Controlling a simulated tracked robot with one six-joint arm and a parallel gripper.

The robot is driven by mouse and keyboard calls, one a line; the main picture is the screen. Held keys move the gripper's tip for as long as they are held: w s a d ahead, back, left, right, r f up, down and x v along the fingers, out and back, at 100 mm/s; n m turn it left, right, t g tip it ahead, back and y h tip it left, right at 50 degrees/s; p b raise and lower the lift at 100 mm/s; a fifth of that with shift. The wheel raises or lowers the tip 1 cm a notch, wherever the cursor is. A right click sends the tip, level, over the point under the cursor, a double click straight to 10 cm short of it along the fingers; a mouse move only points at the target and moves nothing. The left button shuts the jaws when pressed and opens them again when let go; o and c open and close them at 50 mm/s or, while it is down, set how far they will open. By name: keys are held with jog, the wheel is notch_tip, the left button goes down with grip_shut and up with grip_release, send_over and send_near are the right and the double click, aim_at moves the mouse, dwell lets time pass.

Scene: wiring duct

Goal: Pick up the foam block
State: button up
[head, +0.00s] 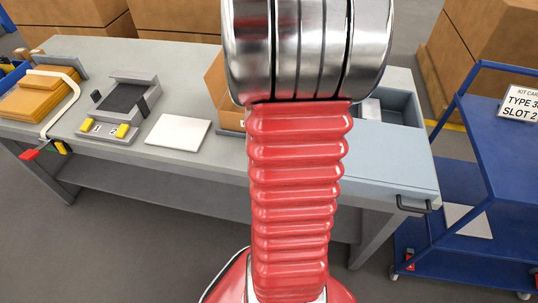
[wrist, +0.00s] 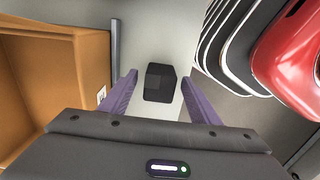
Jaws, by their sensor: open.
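A small dark block (wrist: 160,84), which looks like the foam block, lies on a light grey surface in the wrist view. My gripper (wrist: 160,88) is open, with its two purple fingers on either side of the block in the picture. The block shows between the fingertips; I cannot tell how far below them it is, and no contact shows. In the head view my own arm covers the middle of the bench, and neither the block nor my gripper can be seen there.
A cardboard box (wrist: 60,90) stands close on the left of my gripper in the wrist view. The grey bench (head: 225,165) also carries a white plate (head: 178,134), a fixture with a dark pad (head: 122,97) and a grey drawer (head: 398,103). A blue cart (head: 470,180) stands right.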

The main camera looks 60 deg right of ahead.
jog(key=shift+c, duration=0.2)
jog(key=c, duration=1.1)
jog(key=shift+o, duration=0.2)
notch_tip(320, 180, up, 10)
jog(key=shift+r, duration=0.1)
dwell(0.5)
